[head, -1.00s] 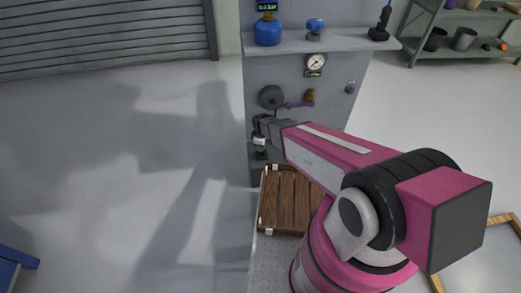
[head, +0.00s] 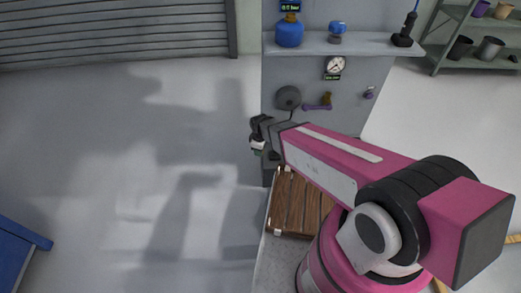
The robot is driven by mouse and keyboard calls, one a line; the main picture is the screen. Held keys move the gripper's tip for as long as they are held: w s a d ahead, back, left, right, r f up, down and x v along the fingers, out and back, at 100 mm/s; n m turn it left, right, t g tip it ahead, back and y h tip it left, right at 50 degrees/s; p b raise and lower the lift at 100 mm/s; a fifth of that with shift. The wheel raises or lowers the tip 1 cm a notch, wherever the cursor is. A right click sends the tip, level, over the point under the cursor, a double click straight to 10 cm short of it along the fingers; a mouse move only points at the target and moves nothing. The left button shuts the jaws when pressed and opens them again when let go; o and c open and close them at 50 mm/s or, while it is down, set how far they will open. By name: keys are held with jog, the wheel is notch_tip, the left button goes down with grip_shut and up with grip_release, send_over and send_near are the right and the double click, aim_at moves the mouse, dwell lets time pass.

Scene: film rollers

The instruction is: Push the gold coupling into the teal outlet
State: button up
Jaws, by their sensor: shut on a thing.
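My gripper (head: 257,134) is at the end of my pink arm, at the left edge of the grey panel in the head view. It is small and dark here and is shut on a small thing. A bit of white and green shows just below the jaws; I cannot tell what it is. I cannot make out a gold coupling in the jaws. A small brass-coloured piece (head: 327,98) sits on the panel by a purple lever. I cannot pick out a teal outlet; my arm hides the lower part of the panel.
The grey panel (head: 300,75) carries a gauge (head: 335,67), a dark round disc (head: 288,97) and a purple knob (head: 369,93). A shelf (head: 355,46) above holds blue items. A wooden slatted tray (head: 290,205) lies below my arm. Floor to the left is open.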

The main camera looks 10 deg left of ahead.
jog(key=w+d+f+n, duration=0.1)
jog(key=w+d+n, duration=0.5)
jog(key=d, duration=0.6)
jog(key=w+d+f+n, duration=0.2)
jog(key=w+d+n, duration=0.1)
jog(key=w+d, duration=0.65)
jog(key=shift+s+d+f, duration=0.2)
jog(key=shift+d+f, duration=0.15)
jog(key=shift+f, duration=0.9)
jog(key=shift+s+d+f, duration=0.15)
jog(key=shift+d+f, duration=0.15)
jog(key=shift+f, duration=0.95)
jog(key=shift+s+d+f, duration=0.2)
jog(key=shift+d+f, duration=0.15)
jog(key=shift+f, duration=0.9)
jog(key=shift+f, duration=0.7)
jog(key=o, duration=1.1)
notch_tip(320, 180, up, 11)
